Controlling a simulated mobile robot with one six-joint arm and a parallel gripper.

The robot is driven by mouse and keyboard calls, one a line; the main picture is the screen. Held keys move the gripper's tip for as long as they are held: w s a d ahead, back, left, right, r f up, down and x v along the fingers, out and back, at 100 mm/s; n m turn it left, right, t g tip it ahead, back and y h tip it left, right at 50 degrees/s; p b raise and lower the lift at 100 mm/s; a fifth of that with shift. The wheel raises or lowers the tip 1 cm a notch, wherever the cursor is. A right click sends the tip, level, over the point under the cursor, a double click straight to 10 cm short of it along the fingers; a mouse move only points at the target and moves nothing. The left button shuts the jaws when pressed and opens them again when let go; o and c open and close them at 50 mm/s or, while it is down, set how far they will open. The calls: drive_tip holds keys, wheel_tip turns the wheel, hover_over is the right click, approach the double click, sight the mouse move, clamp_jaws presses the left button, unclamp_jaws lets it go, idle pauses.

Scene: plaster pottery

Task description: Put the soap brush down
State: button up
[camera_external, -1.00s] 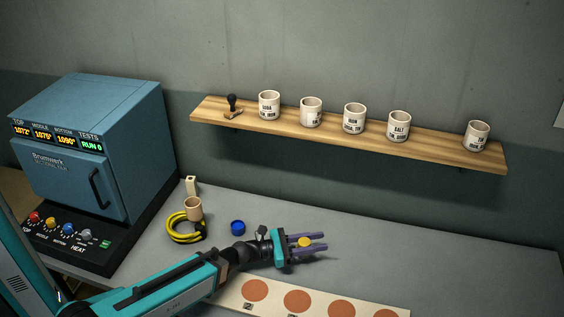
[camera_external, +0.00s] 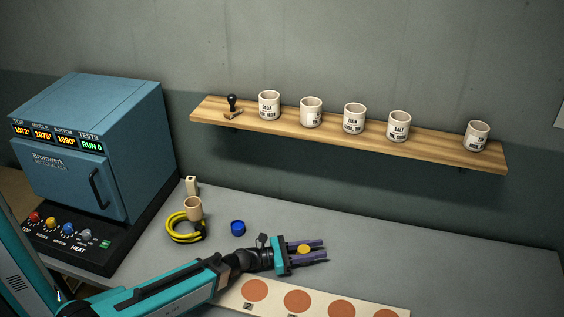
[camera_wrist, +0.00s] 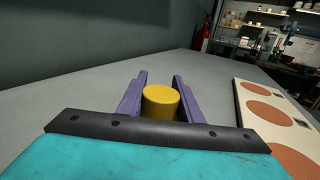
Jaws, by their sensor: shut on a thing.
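A short yellow cylinder (camera_external: 304,249), which I take to be the soap brush, is between the two purple fingers of my gripper (camera_external: 308,249) in the external view. In the wrist view the yellow cylinder (camera_wrist: 160,101) stands upright between the fingers, and my gripper (camera_wrist: 160,90) is shut on it. No bristles show; its lower part is hidden by the wrist housing. The gripper is low over the grey table (camera_external: 430,265), behind the board with round orange patches (camera_external: 255,290). I cannot tell whether the brush touches the table.
A blue round cap (camera_external: 238,227), a tan cup (camera_external: 194,208) and a coiled yellow hose (camera_external: 184,231) are left of the gripper. A blue kiln (camera_external: 75,150) stands further left. Labelled cups line the wooden shelf (camera_external: 440,147) above. The table to the right is clear.

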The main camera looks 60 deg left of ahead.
sight(302, 249)
drive_tip(key=o, duration=1)
drive_tip(key=shift+o, duration=0.2)
drive_tip(key=shift+r+p, duration=0.2)
drive_tip(key=shift+p, duration=0.1)
drive_tip(key=shift+s+a+f+b, duration=0.1)
drive_tip(key=shift+s+b, duration=0.1)
drive_tip(key=shift+s, duration=0.15)
drive_tip(key=shift+s+a+f+b, duration=0.1)
drive_tip(key=shift+s+b, duration=0.1)
drive_tip(key=shift+s, duration=0.15)
drive_tip(key=v, duration=0.3)
drive_tip(key=shift+r, duration=0.15)
drive_tip(key=shift+s+a+r+p, duration=0.15)
drive_tip(key=shift+s+a+p, duration=0.1)
drive_tip(key=shift+s+p, duration=0.35)
drive_tip(key=shift+p+v, duration=0.85)
drive_tip(key=shift+p, duration=0.2)
drive_tip(key=shift+w+d+f+b, duration=0.1)
drive_tip(key=shift+w+f+b, duration=0.05)
drive_tip(key=shift+f+b, duration=0.15)
